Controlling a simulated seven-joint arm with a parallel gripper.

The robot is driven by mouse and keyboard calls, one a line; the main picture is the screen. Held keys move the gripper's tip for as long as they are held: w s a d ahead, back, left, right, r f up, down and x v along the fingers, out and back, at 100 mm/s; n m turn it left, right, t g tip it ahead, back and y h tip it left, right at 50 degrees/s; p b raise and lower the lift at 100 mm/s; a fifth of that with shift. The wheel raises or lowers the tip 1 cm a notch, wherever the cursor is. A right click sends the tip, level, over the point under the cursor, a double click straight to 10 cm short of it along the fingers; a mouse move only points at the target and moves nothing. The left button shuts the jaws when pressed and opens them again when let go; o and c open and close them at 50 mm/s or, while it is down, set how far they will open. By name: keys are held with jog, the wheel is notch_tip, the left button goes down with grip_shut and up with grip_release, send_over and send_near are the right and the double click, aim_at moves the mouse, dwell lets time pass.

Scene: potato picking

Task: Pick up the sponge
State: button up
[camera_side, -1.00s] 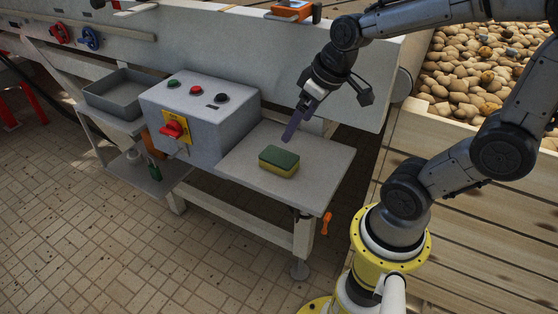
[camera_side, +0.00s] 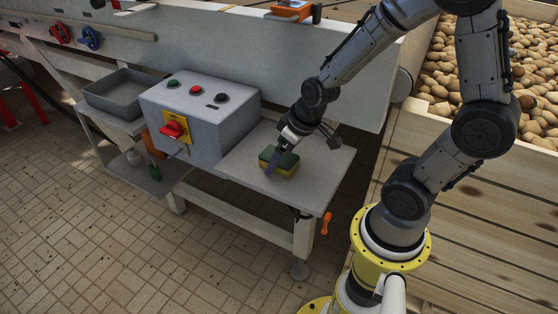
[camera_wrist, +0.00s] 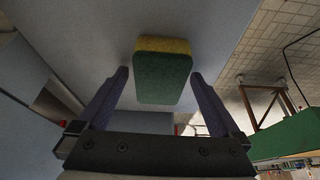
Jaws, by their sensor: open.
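The sponge (camera_side: 287,170) has a green top and a yellow lower layer and lies on the small grey side table (camera_side: 240,172). My gripper (camera_side: 269,172) is down at the sponge and partly covers it in the side view. In the wrist view the sponge (camera_wrist: 162,72) lies just beyond and between the two purple fingers of my open gripper (camera_wrist: 160,78). Gaps show on both sides of it in that view. The far finger is hidden in the side view.
A grey control box (camera_side: 200,117) with buttons and a red switch stands left of the sponge. A grey tray (camera_side: 122,92) is farther left. The conveyor wall (camera_side: 250,60) rises behind. A potato bin (camera_side: 480,90) is at right. The table front is free.

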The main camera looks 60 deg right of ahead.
jog(key=shift+c, duration=0.3)
jog(key=c, duration=1.2)
jog(key=shift+r, duration=0.1)
jog(key=shift+w+r, duration=0.1)
jog(key=shift+r, duration=0.15)
notch_tip(320, 180, up, 3)
jog(key=shift+f, duration=0.2)
jog(key=s+r, duration=0.3)
jog(key=s, duration=0.1)
jog(key=s+a+r, duration=0.1)
jog(key=s+r, duration=0.2)
jog(key=s, duration=0.2)
jog(key=s+a+r, duration=0.1)
jog(key=s+r, duration=0.2)
jog(key=s, duration=0.2)
jog(key=shift+r, duration=0.3)
